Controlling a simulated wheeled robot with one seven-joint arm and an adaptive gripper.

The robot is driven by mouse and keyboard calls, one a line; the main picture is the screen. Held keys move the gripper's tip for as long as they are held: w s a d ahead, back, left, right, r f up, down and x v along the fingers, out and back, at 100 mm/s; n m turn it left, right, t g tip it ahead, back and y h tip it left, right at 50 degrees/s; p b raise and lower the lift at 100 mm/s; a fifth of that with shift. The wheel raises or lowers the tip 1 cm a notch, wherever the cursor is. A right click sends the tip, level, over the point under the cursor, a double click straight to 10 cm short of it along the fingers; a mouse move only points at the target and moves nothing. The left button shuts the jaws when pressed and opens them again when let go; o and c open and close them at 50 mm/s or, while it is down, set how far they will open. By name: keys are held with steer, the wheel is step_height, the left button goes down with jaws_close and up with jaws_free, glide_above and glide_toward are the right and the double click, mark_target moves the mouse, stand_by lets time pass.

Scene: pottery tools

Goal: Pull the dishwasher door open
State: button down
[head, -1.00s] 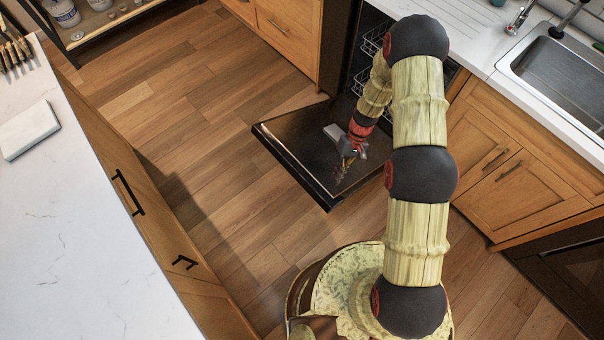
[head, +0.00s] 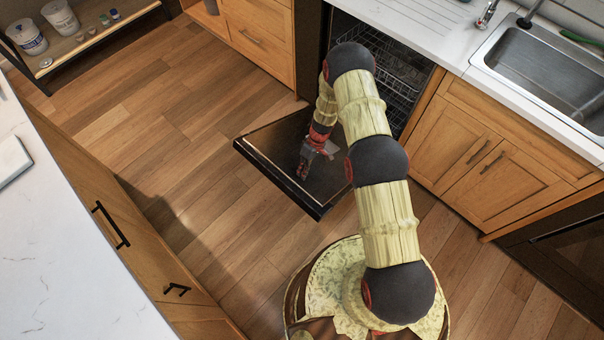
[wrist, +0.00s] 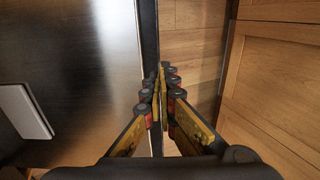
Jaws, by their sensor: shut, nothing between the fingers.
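The dishwasher door (head: 270,146) is dark and hangs folded down, low over the floor, with the dishwasher opening (head: 385,70) and its racks showing behind it. In the wrist view the door's inner face (wrist: 85,75) fills the left side, and its dark edge runs down the middle. My gripper (head: 302,174) is over the inner face of the door in the head view. In the wrist view my gripper (wrist: 162,75) is shut and empty, its fingertips together at the door's edge. I cannot tell whether they touch it.
A white counter (head: 60,240) over wooden cabinets stands at the left. Wooden cabinets (head: 480,150) with a sink (head: 545,75) above stand right of the dishwasher. Wood floor (head: 150,120) is clear left of the door. A low shelf (head: 100,35) holds tubs at the back left.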

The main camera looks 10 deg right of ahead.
mark_target(297, 192)
steer(key=b+x, duration=0.2)
steer(key=x, duration=0.9)
steer(key=shift+s, duration=0.1)
